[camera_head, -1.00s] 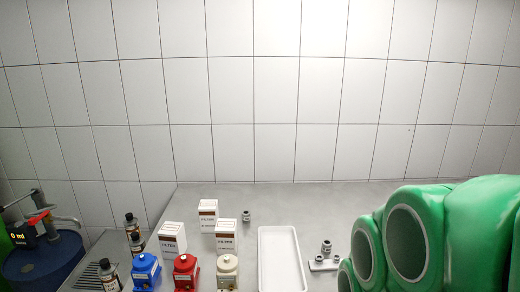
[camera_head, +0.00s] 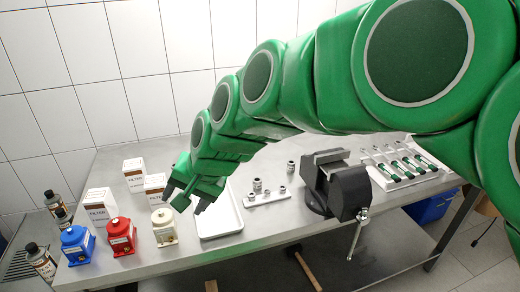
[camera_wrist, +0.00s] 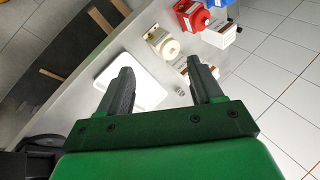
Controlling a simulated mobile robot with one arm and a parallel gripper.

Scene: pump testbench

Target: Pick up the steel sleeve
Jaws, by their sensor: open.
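Small grey metal sleeve-like parts stand on a pale holder plate (camera_head: 262,200): one at its left end (camera_head: 257,185), with smaller ones beside it. Another metal part (camera_head: 290,166) stands behind the plate. In the wrist view a small metal part (camera_wrist: 181,92) lies beside the white tray (camera_wrist: 150,92), between my fingers in the picture; the arm seems to hide it in the head view. I cannot tell which part is the steel sleeve. My gripper (camera_head: 184,200) is open and empty, above the bench by the tray; its fingers also show in the wrist view (camera_wrist: 160,62).
A blue pump (camera_head: 76,244), a red pump (camera_head: 121,236) and a cream pump (camera_head: 164,228) stand left of the tray, with filter boxes (camera_head: 134,173) behind. A dark vise (camera_head: 337,188) and a rack of green-handled tools (camera_head: 405,164) are at right.

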